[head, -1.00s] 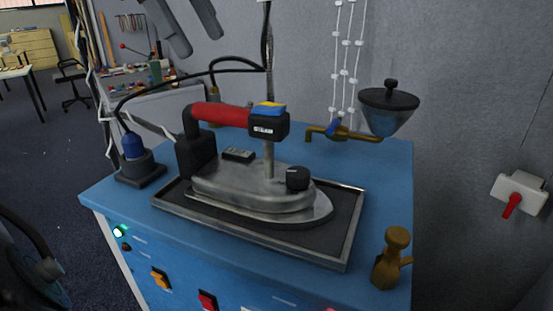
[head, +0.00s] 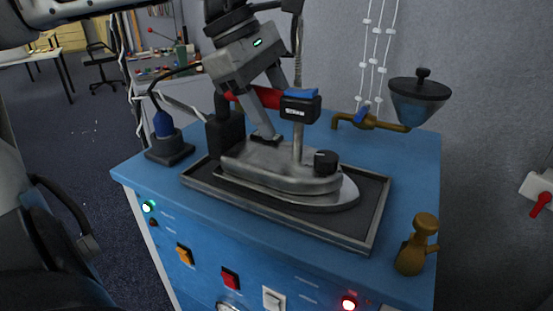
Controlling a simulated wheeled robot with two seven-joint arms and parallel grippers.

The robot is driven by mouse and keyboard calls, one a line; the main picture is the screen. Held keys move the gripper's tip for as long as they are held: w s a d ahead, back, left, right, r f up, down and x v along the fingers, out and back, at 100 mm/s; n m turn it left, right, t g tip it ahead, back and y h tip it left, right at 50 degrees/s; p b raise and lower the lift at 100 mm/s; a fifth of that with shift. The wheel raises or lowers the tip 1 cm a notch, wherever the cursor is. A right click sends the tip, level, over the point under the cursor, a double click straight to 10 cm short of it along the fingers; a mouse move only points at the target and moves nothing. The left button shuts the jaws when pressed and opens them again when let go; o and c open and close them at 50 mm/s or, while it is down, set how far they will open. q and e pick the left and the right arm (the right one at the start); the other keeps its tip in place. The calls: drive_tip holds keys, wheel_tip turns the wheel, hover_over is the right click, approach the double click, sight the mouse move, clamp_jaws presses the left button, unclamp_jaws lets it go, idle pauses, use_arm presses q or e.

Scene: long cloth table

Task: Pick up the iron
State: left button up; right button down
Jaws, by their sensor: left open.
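The iron (head: 285,172) has a grey metal body, a red handle, a black front block with a blue top, and a black knob. It sits flat on a dark framed tray (head: 365,215) on the blue table. My left gripper (head: 275,112) reaches down from above at the handle. Its fingers are open, one in front of the red handle with its tip low near the iron's body, the other partly hidden behind the handle. I cannot tell whether they touch it. The gripper hides part of the handle. My right gripper is not in view.
The blue table (head: 415,170) has lit buttons and switches along its front. A blue plug on a black base (head: 168,143) stands left of the tray. A brass tap with a funnel (head: 415,100) is at back right. A brass bottle-like piece (head: 416,245) stands at front right.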

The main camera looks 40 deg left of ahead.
use_arm(q)
drive_tip(key=shift+w+d+f, duration=0.1)
drive_tip(key=shift+f, duration=0.25)
clamp_jaws()
drive_tip(key=shift+r, duration=0.2)
drive_tip(key=shift+w, duration=0.1)
